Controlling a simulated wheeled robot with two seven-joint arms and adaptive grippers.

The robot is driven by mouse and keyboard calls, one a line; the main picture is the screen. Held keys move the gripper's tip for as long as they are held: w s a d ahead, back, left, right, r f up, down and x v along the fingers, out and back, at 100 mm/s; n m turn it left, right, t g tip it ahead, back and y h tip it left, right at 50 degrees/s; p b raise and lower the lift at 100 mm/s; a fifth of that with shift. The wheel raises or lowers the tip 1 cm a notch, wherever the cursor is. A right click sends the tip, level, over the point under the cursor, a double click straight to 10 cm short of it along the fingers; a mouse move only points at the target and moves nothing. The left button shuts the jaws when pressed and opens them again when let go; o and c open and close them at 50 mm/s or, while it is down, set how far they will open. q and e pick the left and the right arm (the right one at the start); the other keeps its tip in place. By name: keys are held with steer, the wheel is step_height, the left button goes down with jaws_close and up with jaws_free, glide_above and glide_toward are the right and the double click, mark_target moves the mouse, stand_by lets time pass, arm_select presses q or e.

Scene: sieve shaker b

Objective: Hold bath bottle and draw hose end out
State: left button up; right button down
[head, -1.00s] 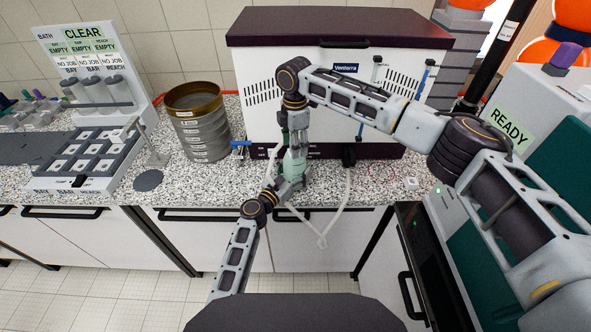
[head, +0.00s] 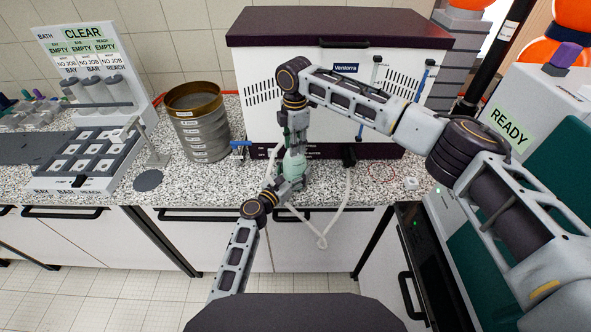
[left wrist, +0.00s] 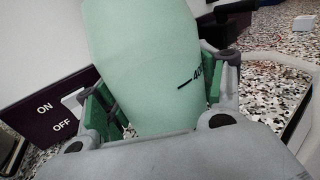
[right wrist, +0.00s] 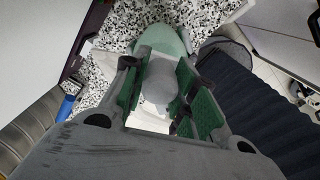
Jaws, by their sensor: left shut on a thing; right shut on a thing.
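The pale green bath bottle (head: 294,164) stands in front of the white cabinet, near the worktop's front edge. My left gripper (head: 284,187) is shut around it from the front. In the left wrist view the bottle (left wrist: 145,60) fills the space between the green finger pads, with a dark graduation mark showing. My right gripper (head: 295,137) is above the bottle, pointing down. In the right wrist view it is shut on a grey rounded piece (right wrist: 160,82), apparently the hose end, above the bottle (right wrist: 162,40). Whether the piece is still inside the bottle's neck cannot be told.
A white hose (head: 322,242) hangs in a loop over the worktop's front edge. The Ventorra cabinet (head: 340,100) stands close behind the grippers. A sieve stack (head: 203,135) and a blue valve (head: 240,148) are to the left.

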arm_select(q)
steer(key=shift+f, duration=0.1)
arm_select(e)
steer(key=shift+r, duration=0.55)
steer(key=shift+r, duration=0.3)
steer(key=shift+r, duration=2.35)
steer(key=shift+r, duration=2.3)
arm_select(q)
steer(key=o, duration=1.5)
